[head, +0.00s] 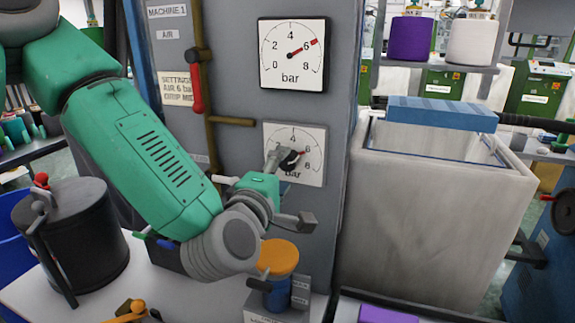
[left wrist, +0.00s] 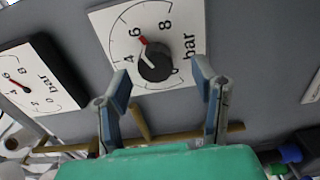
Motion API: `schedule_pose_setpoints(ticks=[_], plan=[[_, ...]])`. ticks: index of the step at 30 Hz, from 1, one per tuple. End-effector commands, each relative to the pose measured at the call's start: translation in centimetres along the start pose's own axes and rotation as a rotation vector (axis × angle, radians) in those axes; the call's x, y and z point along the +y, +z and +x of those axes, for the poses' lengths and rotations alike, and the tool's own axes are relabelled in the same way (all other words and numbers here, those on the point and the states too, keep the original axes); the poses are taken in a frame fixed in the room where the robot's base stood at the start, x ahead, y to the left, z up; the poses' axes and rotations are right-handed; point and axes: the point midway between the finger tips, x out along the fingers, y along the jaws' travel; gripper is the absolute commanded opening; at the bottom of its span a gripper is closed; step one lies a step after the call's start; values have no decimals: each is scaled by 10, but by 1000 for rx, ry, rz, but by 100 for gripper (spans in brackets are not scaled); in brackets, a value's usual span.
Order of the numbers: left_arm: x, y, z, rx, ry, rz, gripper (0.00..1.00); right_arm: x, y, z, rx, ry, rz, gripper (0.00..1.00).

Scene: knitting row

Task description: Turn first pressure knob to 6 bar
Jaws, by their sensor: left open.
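The lower white dial plate (head: 312,145) is on the grey machine panel, with a black knob (head: 290,160) at its centre. My left gripper partly covers it in the head view. In the left wrist view the knob (left wrist: 155,60) is clear, and a red mark shows beside the 6. The knob's exact setting is hard to read. My left gripper (head: 288,188) is open and empty. In the left wrist view its fingertips (left wrist: 162,84) are spread in front of the panel, short of the knob in the picture. My right gripper is not in view.
An upper bar gauge (head: 293,75) has a red needle pointing near the 6. A brass pipe with a red lever (head: 196,90) runs left of the dials. A yellow-topped blue knob (head: 278,258) stands below. A large grey bin (head: 430,220) is at right.

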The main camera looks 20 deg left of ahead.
Motion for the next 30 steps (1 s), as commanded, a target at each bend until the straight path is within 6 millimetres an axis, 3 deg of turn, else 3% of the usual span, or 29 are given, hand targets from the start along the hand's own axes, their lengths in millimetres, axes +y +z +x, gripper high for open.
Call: schedule_pose_setpoints(ticks=[7, 20, 25, 30], plan=[[-2, 0, -34, -2, -4, 1, 53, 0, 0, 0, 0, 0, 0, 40], [-2, 0, -40, 0, -4, 16, 53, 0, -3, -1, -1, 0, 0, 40], [-1, 1, -50, 3, -12, 279, 53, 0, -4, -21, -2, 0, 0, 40], [0, 1, -71, 5, -16, 802, 53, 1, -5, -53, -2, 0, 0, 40]])
